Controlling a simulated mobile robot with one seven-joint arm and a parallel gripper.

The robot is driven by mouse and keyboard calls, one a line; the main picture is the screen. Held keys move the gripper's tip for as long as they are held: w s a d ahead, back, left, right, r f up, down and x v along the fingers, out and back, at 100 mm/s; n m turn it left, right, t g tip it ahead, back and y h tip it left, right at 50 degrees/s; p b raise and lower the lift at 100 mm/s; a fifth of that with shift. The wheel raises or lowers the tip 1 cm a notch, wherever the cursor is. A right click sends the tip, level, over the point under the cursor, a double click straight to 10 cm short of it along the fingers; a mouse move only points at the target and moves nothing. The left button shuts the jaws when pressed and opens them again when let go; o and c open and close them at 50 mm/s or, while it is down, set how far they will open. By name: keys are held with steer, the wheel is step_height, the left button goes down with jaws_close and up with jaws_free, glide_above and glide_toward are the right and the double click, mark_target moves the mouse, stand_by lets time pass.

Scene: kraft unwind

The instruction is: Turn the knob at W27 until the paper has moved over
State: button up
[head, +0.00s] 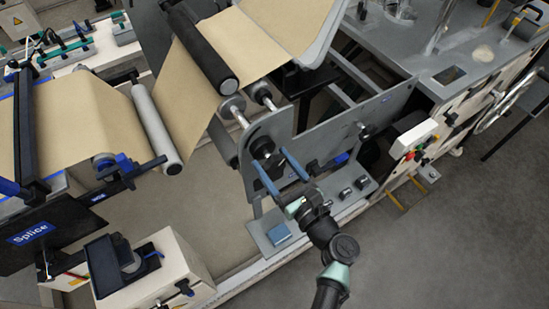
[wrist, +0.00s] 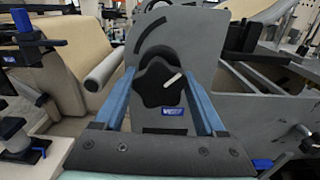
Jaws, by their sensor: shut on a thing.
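The black star-shaped knob (wrist: 158,88) has a white line pointing to the upper right. It sits on a grey upright plate (wrist: 197,40) with a curved dark slot above it. A small blue label (wrist: 173,111) is below the knob; its text is too small to read surely. My gripper (wrist: 158,72) has its blue fingers on the left and right of the knob and is shut on it. In the head view my gripper (head: 269,158) reaches the knob (head: 262,146) from the lower right. The brown paper (head: 185,95) runs over rollers at the upper left.
A black roller (head: 203,50) and a grey roller (head: 157,128) carry the paper. A box with coloured buttons (head: 415,138) is right of the plate. A Splice sign (head: 31,233) and a pale box (head: 160,270) stand at the lower left. The floor at the lower right is clear.

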steer(key=shift+m+p, duration=0.85)
steer(key=shift+m, duration=0.35)
steer(key=shift+r+m+p, duration=0.1)
steer(key=shift+m+p, duration=1.3)
steer(key=shift+m, duration=0.2)
steer(key=shift+m+p, duration=0.7)
steer(key=shift+m, duration=0.6)
steer(key=o, duration=1.3)
steer(key=shift+s+d, duration=0.1)
steer(key=p+v, duration=0.2)
steer(key=v, duration=0.4)
steer(key=shift+s+d, duration=0.25)
steer(key=shift+s, duration=0.05)
